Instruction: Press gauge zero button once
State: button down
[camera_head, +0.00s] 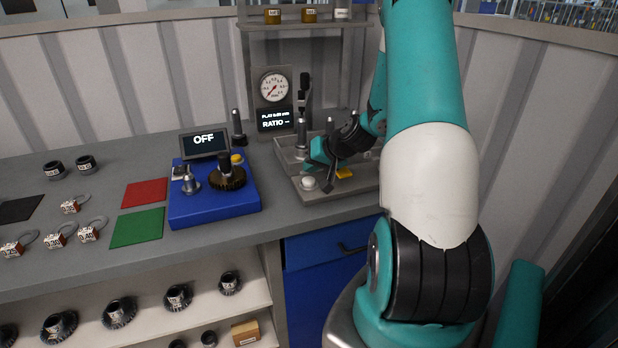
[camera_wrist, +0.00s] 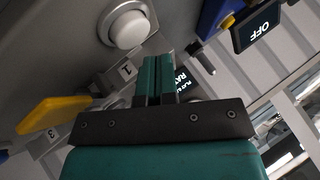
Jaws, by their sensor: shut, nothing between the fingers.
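A white round button (camera_head: 308,183) sits at the front left of the grey gauge fixture (camera_head: 345,190). In the wrist view the button (camera_wrist: 126,29) is a large white dome in a round collar, beyond the fingertips and to their left. My gripper (camera_head: 316,152) is above the fixture, just behind and above the button. In the wrist view its teal fingers (camera_wrist: 158,66) are together with nothing between them. They look apart from the button. The round gauge dial (camera_head: 274,86) stands behind, over a display (camera_head: 275,118) reading PLAY and RATIO.
A yellow part (camera_head: 344,173) lies on the fixture beside my gripper, and dark posts (camera_head: 301,125) rise behind it. To the left is a blue unit (camera_head: 215,207) with a gear and an OFF screen (camera_head: 204,141). Red and green mats (camera_head: 137,228) lie further left.

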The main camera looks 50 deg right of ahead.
jog(key=shift+r+p, duration=2.15)
jog(key=shift+r, duration=0.8)
jog(key=shift+r, duration=0.1)
notch_tip(320, 180, up, 10)
jog(key=p, duration=0.7)
send_over(311, 178)
jog(key=shift+a, duration=0.1)
